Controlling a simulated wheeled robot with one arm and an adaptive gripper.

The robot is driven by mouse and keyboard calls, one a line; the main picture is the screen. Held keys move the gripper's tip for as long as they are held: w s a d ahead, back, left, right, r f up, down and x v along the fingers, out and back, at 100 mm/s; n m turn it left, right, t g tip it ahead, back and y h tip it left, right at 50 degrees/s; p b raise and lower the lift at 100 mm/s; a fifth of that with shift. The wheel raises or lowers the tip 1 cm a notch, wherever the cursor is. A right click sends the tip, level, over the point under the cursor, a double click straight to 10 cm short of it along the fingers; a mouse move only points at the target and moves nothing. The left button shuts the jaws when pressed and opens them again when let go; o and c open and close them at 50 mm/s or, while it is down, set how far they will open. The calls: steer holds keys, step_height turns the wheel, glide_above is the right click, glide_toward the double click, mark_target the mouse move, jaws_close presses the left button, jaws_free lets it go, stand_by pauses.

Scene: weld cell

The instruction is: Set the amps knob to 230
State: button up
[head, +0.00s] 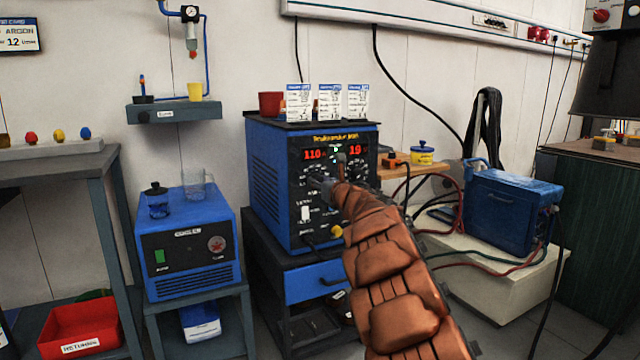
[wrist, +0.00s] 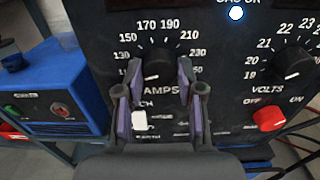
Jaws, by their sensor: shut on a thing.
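The blue welding machine (head: 268,185) has a black front panel with two red displays. The left display (head: 314,155) reads 110 and the right one reads 19. In the wrist view the black amps knob (wrist: 157,66) sits above the AMPS label, inside a dial with 150, 170, 190, 210 and 230 readable. The 230 mark (wrist: 197,56) is at the knob's right. My gripper (wrist: 160,78) is shut on the amps knob, one purple-padded finger on each side. In the head view my arm hides part of the panel, and my gripper (head: 328,187) is at its left side.
The volts knob (wrist: 292,66) is right of the amps knob, with a red on/off switch (wrist: 268,118) below it. A blue cooler (head: 187,245) stands left of the machine; a blue case (head: 510,210) with cables stands right.

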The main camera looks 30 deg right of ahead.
steer(key=shift+c, duration=1.1)
